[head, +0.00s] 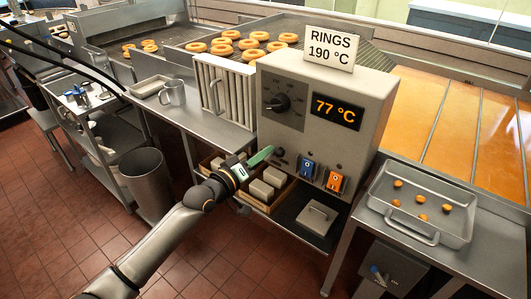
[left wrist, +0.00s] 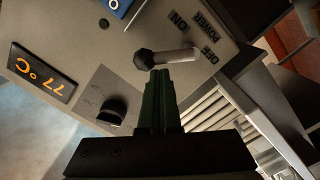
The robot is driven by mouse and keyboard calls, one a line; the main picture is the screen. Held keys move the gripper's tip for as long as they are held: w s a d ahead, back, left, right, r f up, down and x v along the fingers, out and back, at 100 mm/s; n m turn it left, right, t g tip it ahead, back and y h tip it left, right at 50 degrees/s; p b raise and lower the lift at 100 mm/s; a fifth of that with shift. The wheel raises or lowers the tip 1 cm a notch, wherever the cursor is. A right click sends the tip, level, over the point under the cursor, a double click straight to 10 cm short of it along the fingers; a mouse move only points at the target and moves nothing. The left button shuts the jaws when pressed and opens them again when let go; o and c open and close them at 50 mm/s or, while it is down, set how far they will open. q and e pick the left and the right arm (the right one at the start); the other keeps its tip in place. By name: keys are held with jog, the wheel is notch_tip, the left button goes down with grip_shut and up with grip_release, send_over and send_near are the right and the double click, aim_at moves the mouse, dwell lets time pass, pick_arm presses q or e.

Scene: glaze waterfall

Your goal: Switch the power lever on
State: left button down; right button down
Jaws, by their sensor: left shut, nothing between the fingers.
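The grey control box (head: 310,115) stands at the counter's front edge, with an orange 77 °C display. In the head view the lever (head: 280,152) is small and dark. My left gripper (head: 266,153) has its green fingers shut and empty. In the left wrist view its fingertips (left wrist: 159,72) are right by the knob; contact is unclear. My right gripper is not in view.
A blue switch (head: 307,169) and an orange switch (head: 334,181) sit right of the lever. A dial (head: 277,103) is above it. A crate of pale blocks (head: 262,205) is below. A steel tray (head: 395,230) is at right, a metal bin (head: 146,185) at left.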

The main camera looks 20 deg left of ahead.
pick_arm(q)
jog(key=shift+d+f+m, duration=0.1)
jog(key=shift+d+m, duration=0.1)
jog(key=shift+m, duration=0.3)
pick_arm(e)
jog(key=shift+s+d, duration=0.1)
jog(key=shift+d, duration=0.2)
pick_arm(q)
jog(key=shift+s, duration=0.15)
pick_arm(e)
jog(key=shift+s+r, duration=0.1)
